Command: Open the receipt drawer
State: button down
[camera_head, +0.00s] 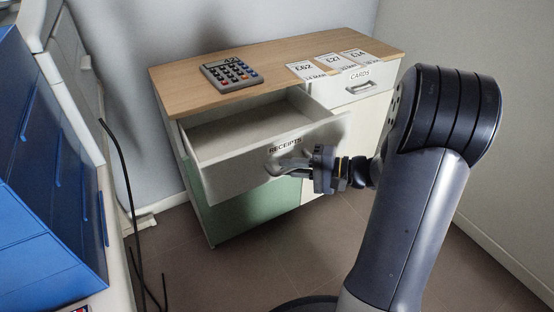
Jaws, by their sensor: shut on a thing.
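The receipt drawer (232,176) is the left drawer of a wood-topped cabinet, and its front carries a "RECEIPTS" label (286,145). It is pulled well out, and its bare inside shows from above. My gripper (300,167) is at the drawer front, shut on the drawer handle (277,166). My wrist and arm cover the right part of the front, and the fingertips are partly hidden at the handle.
A calculator (231,74) and several price cards (328,66) lie on the cabinet top (190,85). A "CARDS" drawer (352,85) on the right is closed. Blue drawer units (50,180) and black cables (128,190) stand at left. Floor is clear before the cabinet.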

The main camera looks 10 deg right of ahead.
jog(key=shift+s+d, duration=0.2)
jog(key=shift+s, duration=0.5)
jog(key=c, duration=1.5)
grip_release()
jog(key=shift+o, duration=0.2)
jog(key=shift+d, duration=0.1)
jog(key=p+v, duration=0.3)
jog(key=v, duration=0.7)
jog(key=shift+s+d, duration=0.2)
jog(key=shift+d, duration=0.05)
